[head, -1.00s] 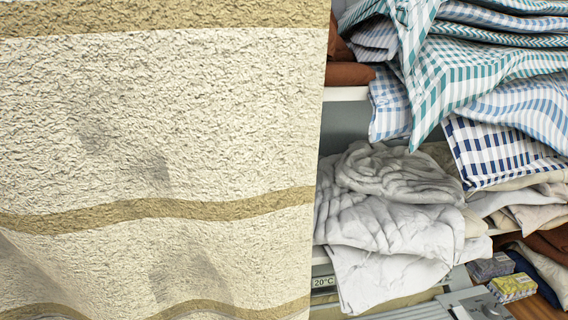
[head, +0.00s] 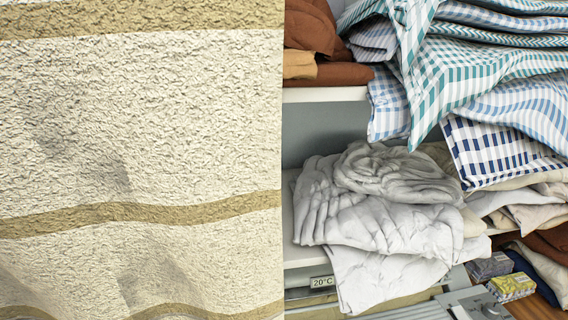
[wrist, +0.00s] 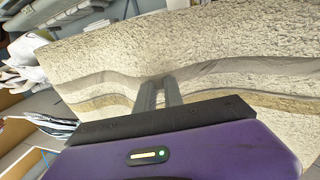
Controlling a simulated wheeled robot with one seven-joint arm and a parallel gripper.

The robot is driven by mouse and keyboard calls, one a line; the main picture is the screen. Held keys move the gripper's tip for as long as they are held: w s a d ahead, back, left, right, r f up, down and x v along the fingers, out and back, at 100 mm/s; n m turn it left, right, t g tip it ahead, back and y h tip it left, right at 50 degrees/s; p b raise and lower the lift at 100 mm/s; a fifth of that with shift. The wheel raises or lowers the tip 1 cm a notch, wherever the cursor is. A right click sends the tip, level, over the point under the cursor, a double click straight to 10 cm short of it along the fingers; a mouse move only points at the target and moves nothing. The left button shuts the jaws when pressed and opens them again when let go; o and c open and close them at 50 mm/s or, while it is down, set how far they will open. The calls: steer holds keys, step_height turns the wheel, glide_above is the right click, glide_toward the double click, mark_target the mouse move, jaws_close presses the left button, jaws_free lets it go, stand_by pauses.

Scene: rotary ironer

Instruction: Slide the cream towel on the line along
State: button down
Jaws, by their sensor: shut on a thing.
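The cream towel (head: 150,130) with tan stripes hangs across the left half of the head view, close to the camera. Its right edge hangs straight down. In the wrist view the towel (wrist: 230,65) spreads across the picture beyond my gripper (wrist: 158,84). The two grey fingers are close together and shut on the towel, which puckers at their tips. The line itself does not show in either view. My gripper is hidden behind the towel or out of sight in the head view.
Right of the towel are shelves (head: 325,94) with checked cloths (head: 490,75), brown cloths (head: 330,73) and a crumpled white cloth (head: 385,205). Lower right are small boxes (head: 512,286) and a grey machine part with a 20°C label (head: 322,282). Folded cloths also show at the left in the wrist view.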

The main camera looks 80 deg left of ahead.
steer(key=shift+s+a, duration=0.15)
steer(key=shift+s, duration=1.8)
steer(key=c, duration=1.4)
jaws_free()
steer(key=shift+o, duration=0.2)
steer(key=shift+b+v, duration=1.05)
steer(key=shift+v, duration=1.95)
